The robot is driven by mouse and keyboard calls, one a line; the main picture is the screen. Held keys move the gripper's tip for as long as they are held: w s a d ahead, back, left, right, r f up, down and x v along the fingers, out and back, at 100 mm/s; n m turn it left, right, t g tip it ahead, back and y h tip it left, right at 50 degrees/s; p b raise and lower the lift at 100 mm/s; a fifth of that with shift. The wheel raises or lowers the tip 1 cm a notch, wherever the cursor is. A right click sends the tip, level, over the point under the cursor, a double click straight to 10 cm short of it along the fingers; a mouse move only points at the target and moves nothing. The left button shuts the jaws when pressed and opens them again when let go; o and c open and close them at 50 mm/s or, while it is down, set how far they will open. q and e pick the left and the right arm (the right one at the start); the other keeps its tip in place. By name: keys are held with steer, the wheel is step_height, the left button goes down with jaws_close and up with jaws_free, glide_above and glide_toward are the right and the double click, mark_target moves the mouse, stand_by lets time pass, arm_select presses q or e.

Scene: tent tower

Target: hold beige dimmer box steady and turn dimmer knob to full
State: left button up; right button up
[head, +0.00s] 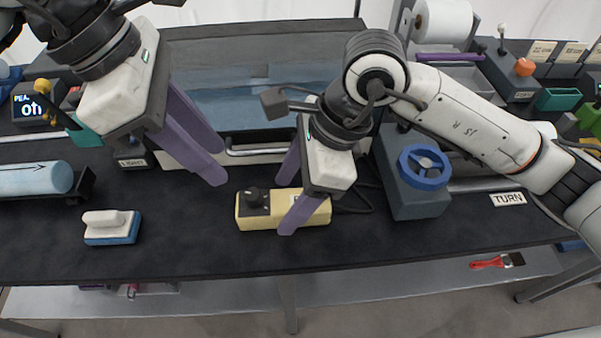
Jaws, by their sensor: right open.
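The beige dimmer box (283,219) lies on the dark bench top near its front edge. My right gripper (293,188) is open over the right part of the box. One purple finger is in front of the box and the other is behind it; contact cannot be told. My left gripper (216,162) points down and right, above and left of the knob, apart from the box. Its two purple fingers look open, with nothing seen between them. The gripper hides part of the box's right end.
A grey block with a blue handwheel (425,167) stands right of the box. A white-and-blue block (112,227) and a light blue cylinder (37,178) lie at the left. A dark cable runs behind the box. The bench in front of the box is clear.

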steer(key=shift+x, duration=1.1)
